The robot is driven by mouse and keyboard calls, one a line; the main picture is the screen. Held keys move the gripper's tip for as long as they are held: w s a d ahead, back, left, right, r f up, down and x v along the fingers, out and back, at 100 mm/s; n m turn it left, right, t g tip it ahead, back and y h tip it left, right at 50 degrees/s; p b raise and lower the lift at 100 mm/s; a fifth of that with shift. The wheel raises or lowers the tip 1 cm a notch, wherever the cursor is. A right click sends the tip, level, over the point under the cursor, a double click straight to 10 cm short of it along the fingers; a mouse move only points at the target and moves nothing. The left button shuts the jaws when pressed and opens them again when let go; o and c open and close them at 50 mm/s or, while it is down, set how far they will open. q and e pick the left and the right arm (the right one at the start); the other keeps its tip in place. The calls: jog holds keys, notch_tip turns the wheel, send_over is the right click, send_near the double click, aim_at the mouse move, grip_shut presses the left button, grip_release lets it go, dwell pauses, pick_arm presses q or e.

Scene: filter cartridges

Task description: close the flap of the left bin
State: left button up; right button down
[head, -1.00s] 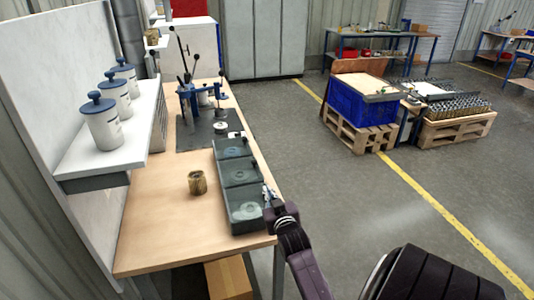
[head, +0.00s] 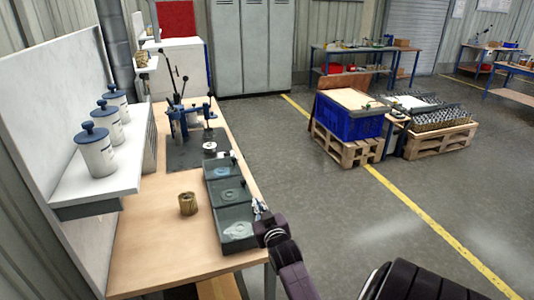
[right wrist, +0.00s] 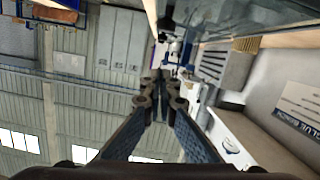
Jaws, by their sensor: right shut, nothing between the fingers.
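Three dark grey-green bins stand in a row along the right edge of the bench in the head view. They are the near bin (head: 236,239), the middle bin (head: 229,192) and the far bin (head: 219,165). Pale round shapes show in them. I cannot tell how the near bin's flap stands. My right gripper (head: 258,207) is at the right side of the near bin, close to its rim; contact is unclear. In the right wrist view its fingers (right wrist: 156,88) meet, shut and empty. My left gripper is not in view.
A brown cylindrical cartridge (head: 188,204) stands on the bench (head: 150,255) left of the bins. A blue press (head: 190,120) stands behind them. A white shelf (head: 100,185) with several lidded jars is at left. Open floor lies right of the bench.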

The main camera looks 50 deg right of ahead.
jog(key=b+v, duration=0.1)
jog(key=v, duration=0.7)
jog(key=shift+s+f+b, duration=0.25)
jog(key=shift+b, duration=0.1)
jog(key=shift+a+f, duration=0.1)
